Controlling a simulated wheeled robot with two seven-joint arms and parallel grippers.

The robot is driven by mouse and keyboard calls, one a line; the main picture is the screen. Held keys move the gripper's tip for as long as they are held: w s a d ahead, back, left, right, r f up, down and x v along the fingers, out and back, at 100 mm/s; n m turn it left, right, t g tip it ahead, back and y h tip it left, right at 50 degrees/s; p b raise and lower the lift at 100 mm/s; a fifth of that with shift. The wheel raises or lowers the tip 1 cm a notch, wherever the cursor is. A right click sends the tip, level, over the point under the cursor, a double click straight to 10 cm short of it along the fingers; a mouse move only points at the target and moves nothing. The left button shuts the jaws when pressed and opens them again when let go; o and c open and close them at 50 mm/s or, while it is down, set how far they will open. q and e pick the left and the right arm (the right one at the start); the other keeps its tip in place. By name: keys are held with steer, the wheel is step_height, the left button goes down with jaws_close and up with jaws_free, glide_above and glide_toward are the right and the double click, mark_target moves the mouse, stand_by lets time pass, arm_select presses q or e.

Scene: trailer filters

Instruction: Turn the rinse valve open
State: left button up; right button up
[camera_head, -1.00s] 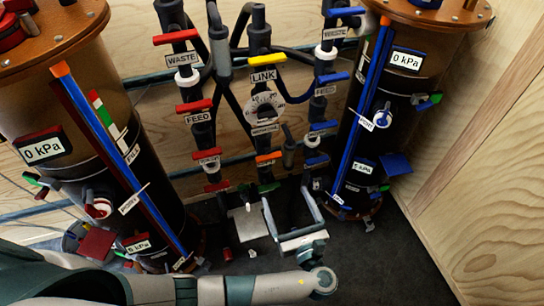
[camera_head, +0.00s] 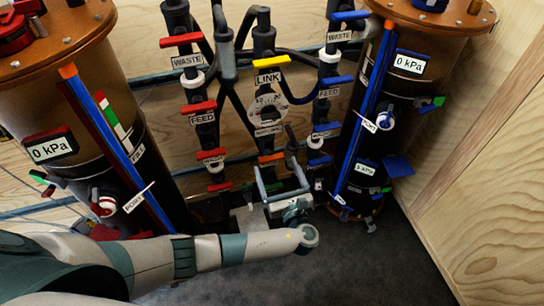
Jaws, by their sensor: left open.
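An orange valve handle (camera_head: 271,157) sits low on the middle pipe column, below the LINK label and the round dial. It lies crosswise; I cannot read a rinse label beside it. My left gripper (camera_head: 277,164) is open, its two fingers pointing up and away toward the lower middle column. In the picture the orange handle appears between and just beyond the fingertips; I cannot tell whether they touch. The gripper hides the lower end of this column. My right gripper is not in view.
Red valve handles (camera_head: 198,108) line the left pipe column and blue ones (camera_head: 336,80) the right. Brown filter tanks stand left (camera_head: 62,90) and right (camera_head: 415,45). A yellow LINK handle (camera_head: 271,62) is above. Dark floor (camera_head: 375,265) is free at lower right.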

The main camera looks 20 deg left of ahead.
mark_target(273, 160)
arm_select(q)
steer(key=shift+x, duration=2.7)
steer(key=c, duration=1)
